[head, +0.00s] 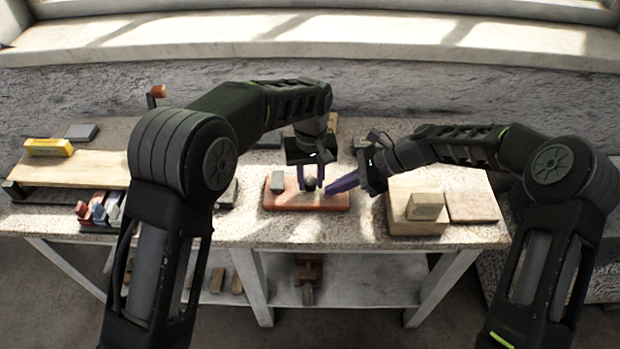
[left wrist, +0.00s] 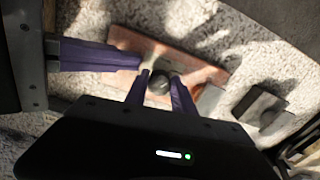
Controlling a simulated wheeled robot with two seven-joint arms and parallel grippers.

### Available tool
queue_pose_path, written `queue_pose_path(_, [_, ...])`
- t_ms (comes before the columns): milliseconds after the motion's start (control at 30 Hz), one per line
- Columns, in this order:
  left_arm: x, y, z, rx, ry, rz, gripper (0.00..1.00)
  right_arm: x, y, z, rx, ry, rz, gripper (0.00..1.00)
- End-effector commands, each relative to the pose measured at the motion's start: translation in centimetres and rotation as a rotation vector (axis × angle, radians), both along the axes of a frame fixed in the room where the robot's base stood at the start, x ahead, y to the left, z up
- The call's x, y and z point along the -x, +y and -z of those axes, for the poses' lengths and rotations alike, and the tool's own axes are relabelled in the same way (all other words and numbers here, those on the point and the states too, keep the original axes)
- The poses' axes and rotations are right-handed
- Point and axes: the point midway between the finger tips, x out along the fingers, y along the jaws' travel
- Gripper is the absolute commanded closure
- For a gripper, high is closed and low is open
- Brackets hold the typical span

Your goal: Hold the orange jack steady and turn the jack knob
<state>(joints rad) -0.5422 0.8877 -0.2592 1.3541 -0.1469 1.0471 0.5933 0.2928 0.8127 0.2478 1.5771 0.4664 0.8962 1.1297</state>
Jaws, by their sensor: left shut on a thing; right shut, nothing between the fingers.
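A flat reddish-orange slab (head: 335,204) lies on the table; it also shows in the left wrist view (left wrist: 205,72). A dark round ball or knob (left wrist: 160,84) is over its middle. My left gripper (head: 308,180) points down, its purple fingers shut on the ball from both sides, also in the left wrist view (left wrist: 160,78). My right gripper (head: 330,186) is shut and empty, its purple fingers reaching in from the right, tips close to the ball. I cannot make out a separate jack body; fingers hide part of this area.
Wooden blocks (head: 425,206) are at the right. The table front beside the slab is clear.

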Motion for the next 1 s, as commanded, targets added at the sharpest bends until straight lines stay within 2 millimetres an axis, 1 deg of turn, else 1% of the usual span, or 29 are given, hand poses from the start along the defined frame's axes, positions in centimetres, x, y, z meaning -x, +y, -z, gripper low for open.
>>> queue_pose_path(33, [0.56, -0.28, 0.57, 0.000, 0.016, -0.038, 1.00, 0.22, -1.08, 2.14, 0.030, 0.013, 0.014, 1.00])
queue_pose_path(300, [0.51, -0.21, 0.54, -0.001, 0.015, -0.294, 1.00, 0.22, -1.08, 2.13, 0.030, 0.012, 0.014, 1.00])
queue_pose_path(400, [0.48, -0.14, 0.53, -0.001, 0.014, -0.361, 1.00, 0.22, -1.08, 2.13, 0.030, 0.012, 0.014, 1.00])
queue_pose_path(1000, [0.24, 0.22, 0.48, -0.004, 0.009, -0.373, 1.00, 0.23, -1.08, 2.12, 0.030, 0.012, 0.014, 1.00])
